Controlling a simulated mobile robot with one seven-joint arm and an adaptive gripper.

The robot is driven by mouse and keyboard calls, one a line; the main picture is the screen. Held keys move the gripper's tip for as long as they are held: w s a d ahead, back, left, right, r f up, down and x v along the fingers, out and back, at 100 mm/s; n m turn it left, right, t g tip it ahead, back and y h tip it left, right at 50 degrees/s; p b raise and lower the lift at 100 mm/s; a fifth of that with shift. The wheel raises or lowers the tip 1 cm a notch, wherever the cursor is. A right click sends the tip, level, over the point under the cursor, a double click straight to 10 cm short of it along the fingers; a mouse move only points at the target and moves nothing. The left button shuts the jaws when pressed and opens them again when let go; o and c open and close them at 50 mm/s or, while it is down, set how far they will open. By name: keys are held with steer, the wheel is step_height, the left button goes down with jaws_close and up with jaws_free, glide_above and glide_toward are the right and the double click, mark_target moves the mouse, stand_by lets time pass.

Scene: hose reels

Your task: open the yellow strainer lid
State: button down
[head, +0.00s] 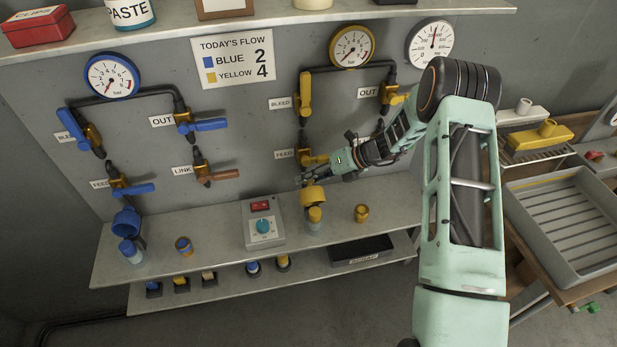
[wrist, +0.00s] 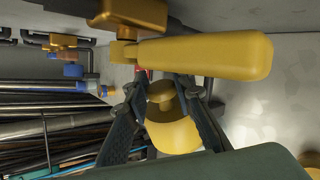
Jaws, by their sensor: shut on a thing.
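The yellow strainer (head: 313,195) is on the right pipework, below the yellow feed valve and just above the bench. A yellow cup with a clear lower part (head: 315,214) stands right below it. My gripper (head: 304,178) reaches in from the right to the strainer's top. In the wrist view my two dark fingers (wrist: 166,105) are on either side of the yellow lid's knob (wrist: 160,91), closed on it. The round yellow body (wrist: 174,134) shows below the knob. Part of the lid is hidden by the fingers, and I cannot tell whether it has turned or lifted.
The yellow feed handle (wrist: 205,57) juts out close above my fingers. A grey control box (head: 263,222) stands left of the strainer and a small brass fitting (head: 361,213) to the right. The blue strainer (head: 126,222) is at the far left.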

steer(key=c, duration=1.7)
jaws_free()
steer(key=shift+o, duration=0.2)
steer(key=v, duration=1.2)
steer(key=shift+o, duration=0.2)
